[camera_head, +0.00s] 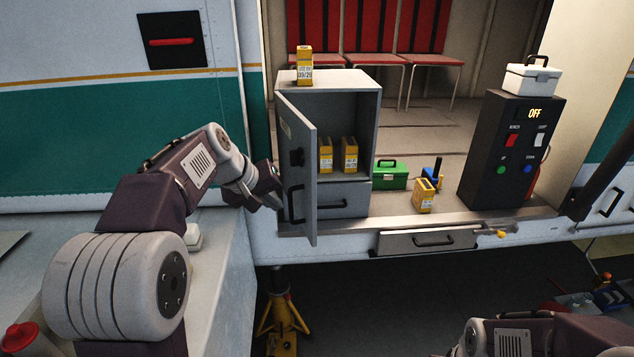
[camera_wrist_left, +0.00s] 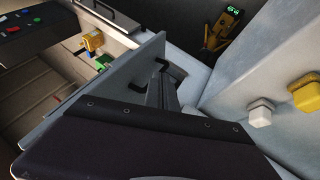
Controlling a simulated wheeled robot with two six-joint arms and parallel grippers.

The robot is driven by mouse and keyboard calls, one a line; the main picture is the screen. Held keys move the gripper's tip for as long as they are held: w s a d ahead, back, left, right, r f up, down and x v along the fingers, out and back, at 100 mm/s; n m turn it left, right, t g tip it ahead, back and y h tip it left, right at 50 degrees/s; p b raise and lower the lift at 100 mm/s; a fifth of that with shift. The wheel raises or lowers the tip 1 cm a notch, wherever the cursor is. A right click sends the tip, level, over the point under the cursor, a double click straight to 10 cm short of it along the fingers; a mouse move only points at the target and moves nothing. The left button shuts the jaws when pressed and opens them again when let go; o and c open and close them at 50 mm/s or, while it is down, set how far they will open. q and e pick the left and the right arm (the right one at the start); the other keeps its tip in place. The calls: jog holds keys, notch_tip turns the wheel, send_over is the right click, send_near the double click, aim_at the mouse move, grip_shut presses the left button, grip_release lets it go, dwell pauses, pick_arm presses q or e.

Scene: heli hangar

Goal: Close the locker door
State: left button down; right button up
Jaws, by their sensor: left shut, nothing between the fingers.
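The grey locker (camera_head: 368,120) stands on the vehicle floor with its upper compartment open. Its door (camera_head: 306,190) is swung out towards me from the left side. My left gripper (camera_head: 272,200) is shut and empty, on the outer side of the door, close to the handle. In the left wrist view the shut fingers (camera_wrist_left: 163,92) are beside the door panel (camera_wrist_left: 115,85); I cannot tell whether they touch it. My right arm shows at the lower right, but its gripper is out of view.
Yellow boxes stand inside the locker (camera_head: 348,155), on top (camera_head: 304,65) and on the floor (camera_head: 424,195). A green case (camera_head: 390,174) sits right of the locker. A dark control box (camera_head: 512,150) stands farther right. A drawer (camera_head: 428,241) is below the floor edge.

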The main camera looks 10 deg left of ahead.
pick_arm(q)
jog(key=w+d+f+p, duration=0.1)
jog(key=w+f, duration=0.1)
jog(key=w+d+f+p, duration=0.2)
jog(key=f, duration=0.1)
jog(key=w+d+f+p, duration=0.1)
jog(key=w+d+f, duration=0.1)
jog(key=shift+w+f, duration=0.15)
jog(key=shift+w, duration=0.15)
pick_arm(e)
jog(key=r, duration=0.2)
jog(key=s+r, duration=0.1)
jog(key=r, duration=0.2)
pick_arm(q)
jog(key=shift+s, duration=0.15)
pick_arm(e)
jog(key=shift+s+r, duration=0.1)
jog(key=shift+s, duration=0.05)
